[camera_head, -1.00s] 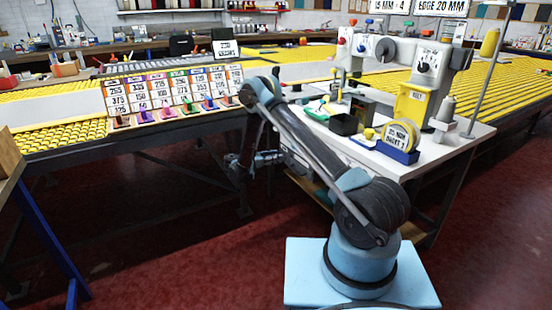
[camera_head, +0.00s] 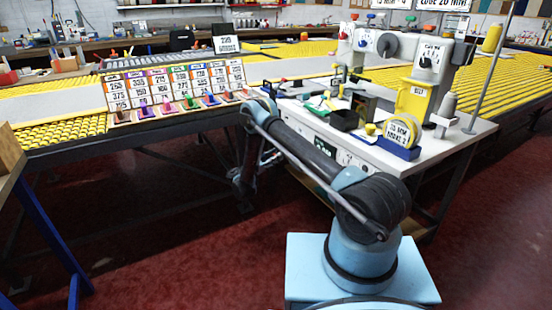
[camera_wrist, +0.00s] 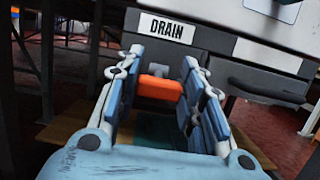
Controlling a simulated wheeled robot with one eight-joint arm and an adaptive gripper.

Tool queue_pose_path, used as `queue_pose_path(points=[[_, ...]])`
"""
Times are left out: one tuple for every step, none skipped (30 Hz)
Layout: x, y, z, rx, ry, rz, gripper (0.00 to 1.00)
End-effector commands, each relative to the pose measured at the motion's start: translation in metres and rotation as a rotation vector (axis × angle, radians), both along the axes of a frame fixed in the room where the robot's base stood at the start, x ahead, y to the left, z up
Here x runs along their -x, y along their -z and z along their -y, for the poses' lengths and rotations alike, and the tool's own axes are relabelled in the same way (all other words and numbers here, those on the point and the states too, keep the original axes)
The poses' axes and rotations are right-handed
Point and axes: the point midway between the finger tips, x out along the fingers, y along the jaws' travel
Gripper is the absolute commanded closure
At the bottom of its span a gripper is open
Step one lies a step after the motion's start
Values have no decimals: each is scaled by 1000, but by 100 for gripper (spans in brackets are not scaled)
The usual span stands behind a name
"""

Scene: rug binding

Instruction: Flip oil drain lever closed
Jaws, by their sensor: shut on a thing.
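The drain lever's orange handle (camera_wrist: 160,92) shows in the wrist view, below a white plate reading DRAIN (camera_wrist: 167,28). My gripper (camera_wrist: 163,64) has its blue-padded fingers on both sides of the orange handle and is shut on it. The lever's far end and pivot are hidden behind the handle and the fingers, so its exact angle cannot be told. In the head view, my gripper is low beside the left end of the machine bench, largely hidden by my arm, and the lever cannot be made out.
The white-topped bench (camera_head: 465,140) carries the binding machine (camera_head: 400,60), a black bin (camera_head: 344,120) and a tape roll in a blue holder (camera_head: 400,135). A dark handle (camera_wrist: 268,92) sits right of the gripper. Red floor (camera_head: 150,260) is open at front left.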

Motion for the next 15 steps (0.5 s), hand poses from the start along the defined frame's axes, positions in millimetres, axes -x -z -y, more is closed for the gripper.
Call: queue_pose_path(points=[[-2, 1, -4, -1, -10, -2, 88], [-2, 1, -4, -1, -10, -2, 88], [-2, 1, -4, -2, -10, -3, 88], [-2, 1, -4, -2, -10, -3, 88], [-2, 1, -4, -2, -10, -3, 88], [-2, 1, -4, -2, -10, -3, 88], [-2, 1, -4, -2, -10, -3, 62], [-2, 1, -4, -1, -11, -3, 55], [-2, 1, -4, -1, -11, -3, 46], [-2, 1, -4, -2, -10, -3, 43], [-2, 0, -4, -2, -9, -3, 43], [-2, 0, -3, -2, -8, -3, 43], [-1, 0, -3, -1, -8, -2, 43], [-1, 0, -3, -1, -7, -2, 43], [-1, 0, -3, -1, -7, -2, 43]])
